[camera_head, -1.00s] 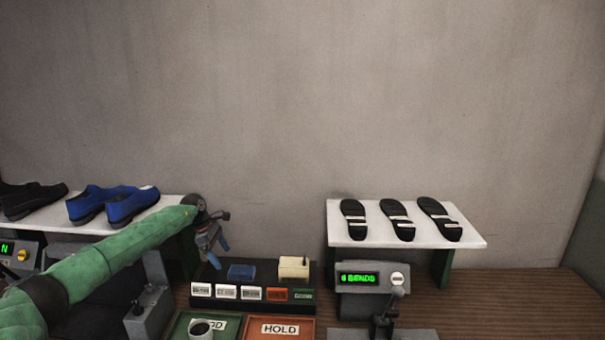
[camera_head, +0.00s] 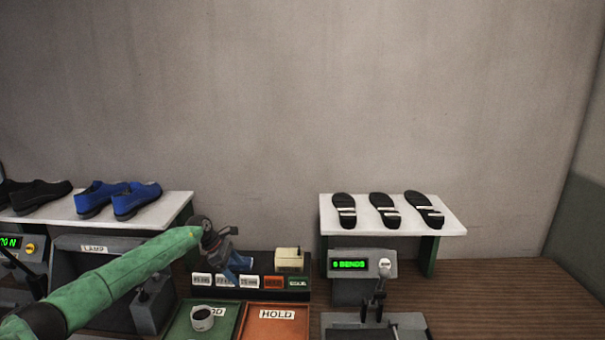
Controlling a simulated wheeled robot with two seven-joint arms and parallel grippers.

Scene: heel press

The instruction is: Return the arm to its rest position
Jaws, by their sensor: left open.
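My left arm, in a green sleeve, comes in from the lower left of the head view. Its left gripper (camera_head: 222,243) is above the back of the bench, in front of the left end of the label rack (camera_head: 256,281). The gripper is open, and I see nothing held in it. My right gripper is not in view.
A left shelf (camera_head: 172,203) carries blue shoes (camera_head: 137,201) and black shoes (camera_head: 40,196). A right shelf (camera_head: 455,223) carries black soles (camera_head: 383,209). The bench's right is clear.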

